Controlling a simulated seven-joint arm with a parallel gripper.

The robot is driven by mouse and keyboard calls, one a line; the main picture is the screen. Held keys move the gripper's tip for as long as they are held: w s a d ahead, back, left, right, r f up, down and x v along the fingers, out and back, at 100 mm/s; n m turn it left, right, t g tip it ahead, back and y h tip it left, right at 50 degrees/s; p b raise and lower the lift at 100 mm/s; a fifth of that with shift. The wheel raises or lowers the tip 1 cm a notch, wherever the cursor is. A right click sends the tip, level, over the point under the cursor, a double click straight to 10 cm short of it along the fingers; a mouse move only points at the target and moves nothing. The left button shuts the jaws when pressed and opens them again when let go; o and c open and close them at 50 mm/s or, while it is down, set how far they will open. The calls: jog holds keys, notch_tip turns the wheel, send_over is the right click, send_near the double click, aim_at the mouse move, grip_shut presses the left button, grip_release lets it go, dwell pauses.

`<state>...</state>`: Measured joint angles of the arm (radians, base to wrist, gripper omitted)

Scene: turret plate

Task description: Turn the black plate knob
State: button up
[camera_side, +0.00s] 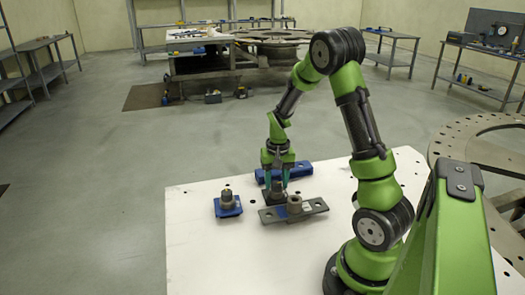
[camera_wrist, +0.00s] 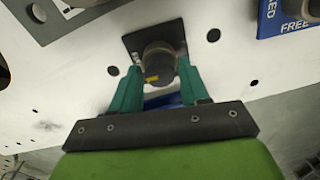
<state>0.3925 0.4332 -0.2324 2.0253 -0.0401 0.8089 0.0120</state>
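The black plate (camera_wrist: 133,40) lies on the white table, and its round dark knob (camera_wrist: 158,62) stands up from it with a small yellow mark. In the side view the knob (camera_side: 277,188) is partly hidden by my fingers. My gripper (camera_wrist: 160,66) points down at the knob, with one teal finger on each side of it. The fingers are apart, and I cannot make out firm contact with the knob. My gripper also shows in the side view (camera_side: 277,183), low over the black plate.
A blue plate with a knob (camera_side: 228,211) is at the left. A grey bar with a ring (camera_side: 314,206) lies close in front of the black plate. A blue block (camera_side: 298,170) lies behind. The white table (camera_side: 200,260) is clear at the front left.

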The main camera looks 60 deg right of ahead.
aim_at(276, 183)
jog(key=shift+o, duration=1.1)
jog(key=shift+r, duration=0.15)
notch_tip(276, 183, up, 17)
jog(key=shift+f, duration=0.2)
jog(key=shift+d, duration=0.1)
jog(key=s+a+r+n+t, duration=0.1)
jog(key=s+a+n+t, duration=0.1)
jog(key=a, duration=0.6)
jog(key=s+a+r+n+t+y, duration=0.1)
jog(key=s+a+n+t, duration=0.1)
jog(key=a, duration=0.6)
jog(key=s+a+r+n+t, duration=0.2)
jog(key=s+a+n+t, duration=0.1)
jog(key=a, duration=0.5)
jog(key=shift+s+y, duration=0.25)
jog(key=shift+y, duration=0.15)
